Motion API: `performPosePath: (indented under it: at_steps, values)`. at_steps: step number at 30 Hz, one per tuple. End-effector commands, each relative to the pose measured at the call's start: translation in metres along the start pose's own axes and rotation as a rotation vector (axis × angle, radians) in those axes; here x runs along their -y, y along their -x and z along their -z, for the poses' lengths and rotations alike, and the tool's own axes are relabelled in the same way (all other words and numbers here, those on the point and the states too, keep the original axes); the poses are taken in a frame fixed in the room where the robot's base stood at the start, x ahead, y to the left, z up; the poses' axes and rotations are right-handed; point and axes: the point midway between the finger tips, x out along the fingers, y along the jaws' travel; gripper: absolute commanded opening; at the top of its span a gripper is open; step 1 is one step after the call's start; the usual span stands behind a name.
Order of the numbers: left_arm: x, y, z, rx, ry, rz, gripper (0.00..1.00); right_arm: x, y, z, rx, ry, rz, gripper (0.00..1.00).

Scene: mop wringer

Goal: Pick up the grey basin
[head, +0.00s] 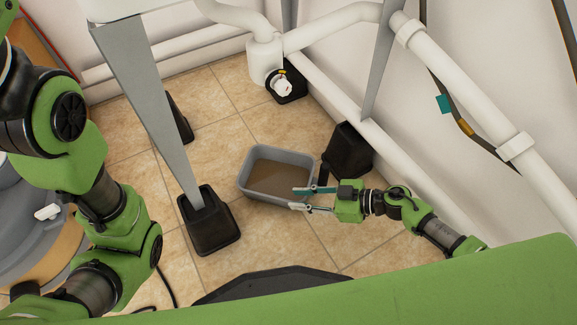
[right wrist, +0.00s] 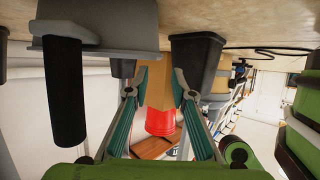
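The grey basin (head: 246,181) stands on the tiled floor between two black feet, with murky brown liquid in it. A dark upright handle seems to rise at its right end. My right gripper (head: 297,198) is open and empty, its fingertips at the basin's near right corner; contact cannot be told. The right wrist view is upside down. There the basin (right wrist: 130,22) is at the top left with a black handle (right wrist: 64,90), and the open fingers of my right gripper (right wrist: 154,92) have nothing between them. My left arm shows at the left; its gripper is out of view.
A grey leg in a black foot (head: 209,228) stands left of the basin. Another black foot (head: 349,150) stands close on its right. White pipes (head: 335,95) run along the wall behind. A red bucket (right wrist: 160,122) is far off. Tiles before the basin are clear.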

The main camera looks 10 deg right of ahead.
Motion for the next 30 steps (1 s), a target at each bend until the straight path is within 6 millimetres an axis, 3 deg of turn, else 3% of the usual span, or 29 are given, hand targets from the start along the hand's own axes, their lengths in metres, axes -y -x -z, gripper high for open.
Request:
performPosePath:
  at_steps: [19,30]
  values:
    - [-0.012,0.059,0.021,-0.001,0.0,0.0,0.39,-0.006,-0.065,-0.013,-0.003,0.002,0.0,0.23]
    - [-0.013,0.063,0.023,-0.002,0.0,0.0,0.39,-0.005,-0.074,-0.009,-0.001,-0.001,0.001,0.23]
